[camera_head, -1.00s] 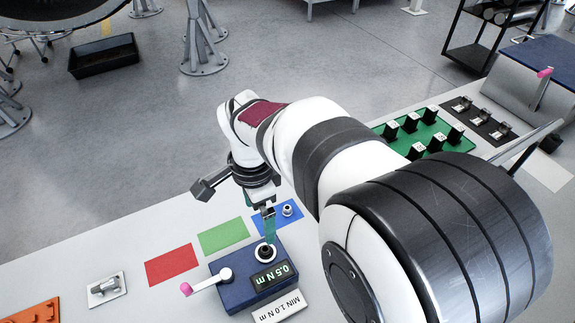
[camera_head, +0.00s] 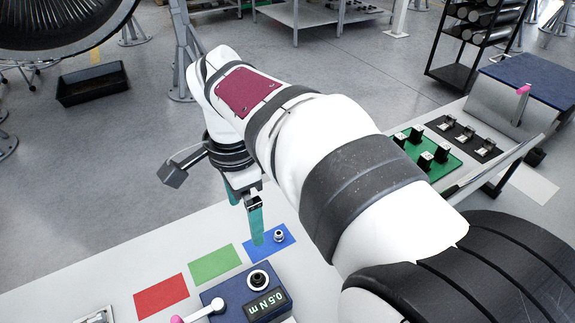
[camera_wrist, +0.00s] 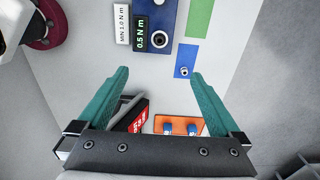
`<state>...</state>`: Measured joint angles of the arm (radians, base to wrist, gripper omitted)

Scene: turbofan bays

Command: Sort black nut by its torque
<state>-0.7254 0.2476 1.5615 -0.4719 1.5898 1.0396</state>
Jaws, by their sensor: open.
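The dark blue torque tester (camera_head: 213,299) reads 0.5 N m. My gripper (camera_wrist: 158,74), with teal fingers, is open and empty, raised above the table near the blue patch.
A green patch (camera_head: 214,262) and a red patch (camera_head: 161,297) lie bare beside the blue one. A "MIN 1.0 N m" sign (camera_wrist: 122,24) stands by the tester. An orange block (camera_wrist: 180,121) holds blue-topped pieces. A green tray (camera_head: 440,166) with black blocks is at the right.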

